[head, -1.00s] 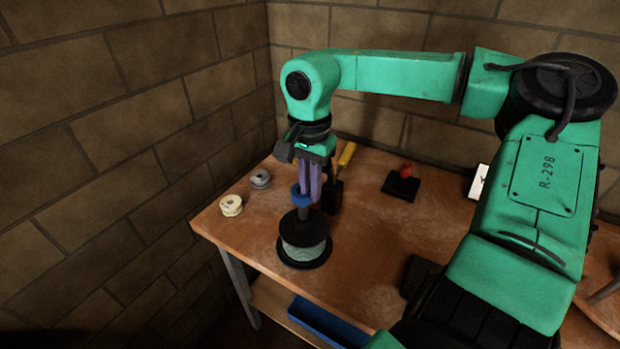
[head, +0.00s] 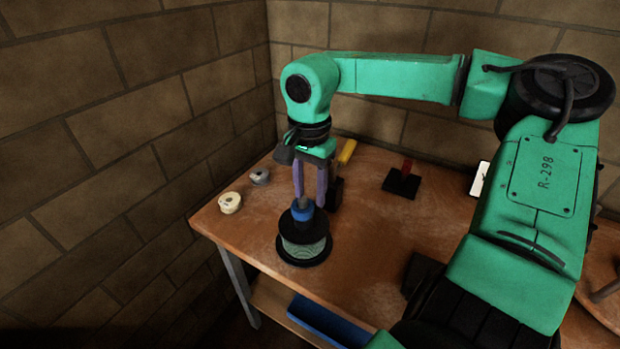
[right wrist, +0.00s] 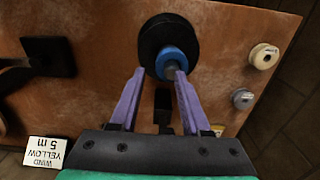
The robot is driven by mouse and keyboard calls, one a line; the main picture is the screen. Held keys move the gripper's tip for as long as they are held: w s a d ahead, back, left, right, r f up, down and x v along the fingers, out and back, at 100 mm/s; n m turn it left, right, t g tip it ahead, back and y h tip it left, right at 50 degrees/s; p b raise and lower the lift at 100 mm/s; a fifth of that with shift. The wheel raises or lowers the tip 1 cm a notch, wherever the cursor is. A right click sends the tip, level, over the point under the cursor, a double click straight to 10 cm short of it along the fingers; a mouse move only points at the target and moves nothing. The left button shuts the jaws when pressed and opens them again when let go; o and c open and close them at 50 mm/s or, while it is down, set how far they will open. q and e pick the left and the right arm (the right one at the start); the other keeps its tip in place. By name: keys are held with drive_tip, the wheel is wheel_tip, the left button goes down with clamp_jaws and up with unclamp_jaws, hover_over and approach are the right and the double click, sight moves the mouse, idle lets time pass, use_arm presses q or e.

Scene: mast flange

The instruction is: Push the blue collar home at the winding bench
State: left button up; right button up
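The blue collar (head: 302,212) sits around a grey post on top of a black-flanged spool with pale green winding (head: 303,248) on the bench (head: 355,260). It looks seated at or very near the upper black flange. My right gripper (head: 309,199) points down over the post, its two purple fingers spread apart. In the right wrist view the blue collar (right wrist: 175,62) lies just beyond the fingertips (right wrist: 159,72), close to the right-hand finger; I cannot tell whether they touch. My left gripper is not in view.
A cream spool (head: 229,203) and a grey spool (head: 259,176) stand near the left edge. A yellow-handled tool (head: 347,151) stands behind my gripper. A black plate with a red handle (head: 406,166) lies further right. A card (right wrist: 47,152) reads "WIND YELLOW 5 m". A blue tray (head: 330,322) is below.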

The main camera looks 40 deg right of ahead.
sight(310, 208)
wheel_tip(310, 208, up, 15)
drive_tip(key=shift+f, duration=0.2)
idle(0.3)
idle(0.4)
